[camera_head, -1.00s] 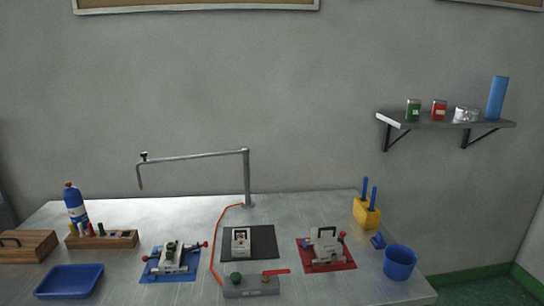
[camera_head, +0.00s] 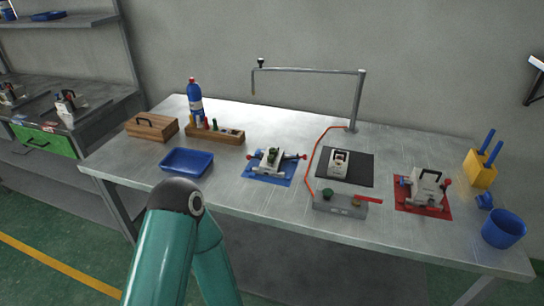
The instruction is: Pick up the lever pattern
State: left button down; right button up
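I cannot single out a lever pattern for certain. A light block with a dark handle-like top (camera_head: 340,162) is on a black mat (camera_head: 361,172) on the metal table. A grey fixture with red knobs (camera_head: 270,160) is on a blue mat (camera_head: 285,180). Another grey fixture with a dark handle-like loop (camera_head: 427,185) is on a red mat (camera_head: 440,211). A teal link and dark joint of my arm show at the bottom, left of centre, in front of the table. Neither gripper is in view.
The table (camera_head: 240,176) also holds a blue tray (camera_head: 188,163), a wooden rack (camera_head: 216,135), a wooden box (camera_head: 151,127), a bottle (camera_head: 195,100), a control box (camera_head: 340,203), a bent pole (camera_head: 357,100), a yellow holder (camera_head: 480,172) and a blue cup (camera_head: 503,230). Another bench (camera_head: 90,118) stands left.

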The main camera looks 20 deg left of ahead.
aim_at(273, 152)
jog(key=z, duration=1.6)
jog(key=i, duration=0.1)
jog(key=u, duration=2.5)
jog(key=i, duration=0.15)
jog(key=u, duration=2.2)
jog(key=k, duration=1.65)
jog(key=z, duration=0.95)
jog(key=i, duration=0.45)
jog(key=u, duration=0.15)
